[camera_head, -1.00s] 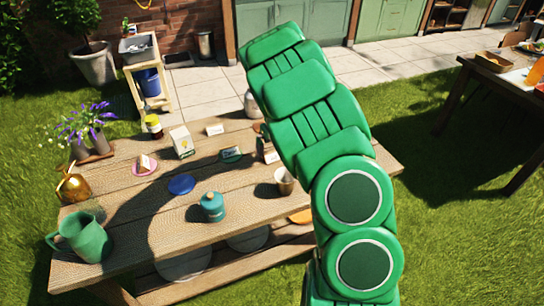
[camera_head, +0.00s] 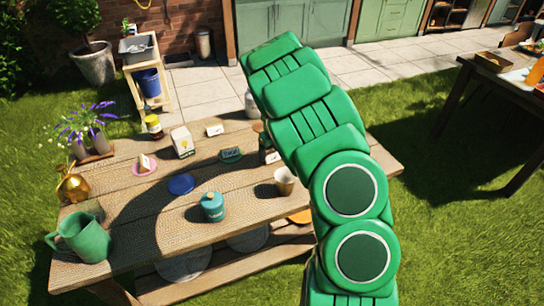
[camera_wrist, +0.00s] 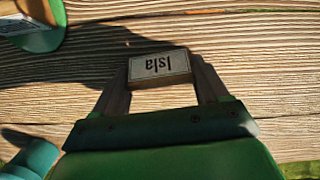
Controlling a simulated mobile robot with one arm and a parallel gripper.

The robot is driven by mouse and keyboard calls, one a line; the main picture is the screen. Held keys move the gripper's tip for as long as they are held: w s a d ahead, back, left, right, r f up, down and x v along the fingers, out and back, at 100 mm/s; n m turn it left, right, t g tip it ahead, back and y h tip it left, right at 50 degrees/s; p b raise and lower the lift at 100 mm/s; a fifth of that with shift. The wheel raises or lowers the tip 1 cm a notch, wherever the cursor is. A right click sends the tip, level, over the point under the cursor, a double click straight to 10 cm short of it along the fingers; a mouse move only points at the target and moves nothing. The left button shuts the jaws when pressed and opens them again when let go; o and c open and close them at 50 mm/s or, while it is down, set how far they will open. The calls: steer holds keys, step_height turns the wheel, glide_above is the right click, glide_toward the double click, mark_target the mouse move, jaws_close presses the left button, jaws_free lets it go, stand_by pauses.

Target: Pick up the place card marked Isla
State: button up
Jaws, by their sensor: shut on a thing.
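The place card marked Isla (camera_wrist: 160,66) is in the wrist view, a small pale card whose lettering appears upside down. My gripper (camera_wrist: 163,82) is shut on it, with one finger at each side. A dark shadow lies on the wood beside the card, and the card appears to be above the tabletop. In the head view my green arm reaches over the right part of the wooden table (camera_head: 150,225) and hides the gripper's fingers.
A green plate (camera_head: 231,155) with a card stands left of my arm. A white carton (camera_head: 182,142), another pale card (camera_head: 214,130), a blue disc (camera_head: 181,184), a teal jar (camera_head: 212,206), a cup (camera_head: 285,181) and a green jug (camera_head: 82,238) stand around the table.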

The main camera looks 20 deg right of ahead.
steer(key=shift+r, duration=0.45)
step_height(320, 180, up, 2)
steer(key=s+a+r, duration=0.1)
steer(key=s+r, duration=0.2)
steer(key=s, duration=0.1)
steer(key=s+a+r, duration=0.1)
steer(key=s+r, duration=0.2)
steer(key=s, duration=0.2)
steer(key=s+a+r, duration=0.1)
steer(key=s+r, duration=0.3)
steer(key=shift+s+a, duration=0.1)
steer(key=shift+s, duration=0.2)
